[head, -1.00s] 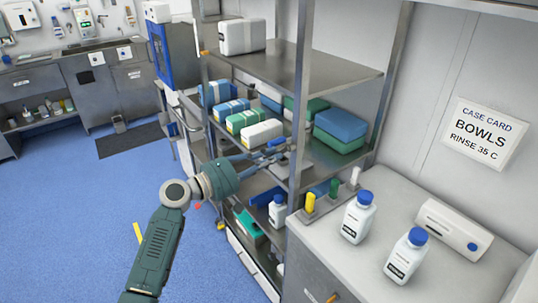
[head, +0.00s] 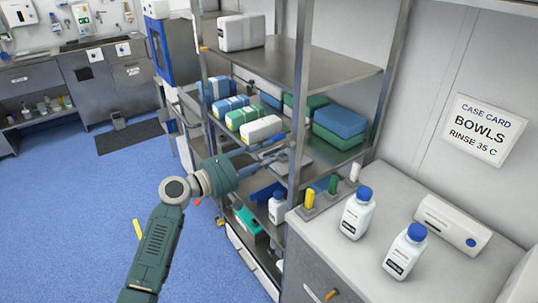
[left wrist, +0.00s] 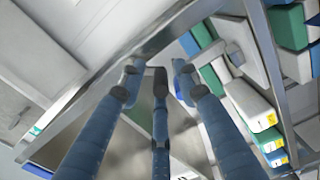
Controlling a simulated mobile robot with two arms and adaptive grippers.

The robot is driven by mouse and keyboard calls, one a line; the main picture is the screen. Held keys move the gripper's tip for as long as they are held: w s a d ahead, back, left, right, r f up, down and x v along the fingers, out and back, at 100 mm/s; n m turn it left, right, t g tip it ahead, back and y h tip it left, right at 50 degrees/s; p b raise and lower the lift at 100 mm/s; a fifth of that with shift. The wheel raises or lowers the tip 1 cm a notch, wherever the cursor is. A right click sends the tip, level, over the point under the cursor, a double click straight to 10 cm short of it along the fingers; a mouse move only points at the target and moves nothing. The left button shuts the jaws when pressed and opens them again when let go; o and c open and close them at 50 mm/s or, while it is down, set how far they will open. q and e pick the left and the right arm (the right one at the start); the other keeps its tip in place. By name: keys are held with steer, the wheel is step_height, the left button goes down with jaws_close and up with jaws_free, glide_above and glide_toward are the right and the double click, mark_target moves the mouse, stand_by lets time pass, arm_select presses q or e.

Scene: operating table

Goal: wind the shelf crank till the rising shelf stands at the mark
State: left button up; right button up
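My left gripper (head: 278,146) reaches in from the left to the rack's front post (head: 301,90), at about the height of the middle shelf. Its blue fingers stand apart in the head view. In the left wrist view the left gripper (left wrist: 158,80) shows three fingers with gaps between their dark tips, and I see nothing held. The crank cannot be made out clearly in either view. The middle shelf (head: 335,160) carries wrapped packs. I cannot tell which level is the rising shelf, and no height mark is readable. My right gripper is not in view.
Blue, green and white packs (head: 260,128) sit close behind the fingers. A counter (head: 335,242) at right bears white bottles (head: 357,214), a label box (head: 450,224) and coloured pegs (head: 310,197). A case card (head: 484,130) hangs on the wall. Blue floor at left is mostly clear.

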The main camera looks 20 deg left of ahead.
arm_select(q)
steer(key=v, duration=1.2)
step_height(320, 180, down, 25)
steer(key=a+n+g+y, duration=0.2)
steer(key=a+g+y, duration=0.1)
steer(key=y, duration=0.2)
steer(key=s+f+m+g+y, duration=0.1)
steer(key=s+f, duration=0.3)
steer(key=f, duration=0.5)
steer(key=s+f+m+g+y, duration=0.1)
steer(key=s+f+g+y, duration=0.1)
steer(key=s+f, duration=0.45)
steer(key=s+d+f+m+g+y, duration=0.2)
steer(key=s+f+m+g, duration=0.2)
steer(key=s+f, duration=1.4)
steer(key=s+d+f+m+g, duration=0.1)
steer(key=s+d+f+m, duration=0.1)
steer(key=s, duration=0.9)
steer(key=s+d+f+m+g+y, duration=0.1)
steer(key=s+f+m, duration=0.4)
steer(key=s, duration=0.5)
step_height(320, 180, down, 2)
steer(key=shift+s+d+f+m+g, duration=0.1)
steer(key=shift+s+d+m+g, duration=0.3)
steer(key=shift+g, duration=0.2)
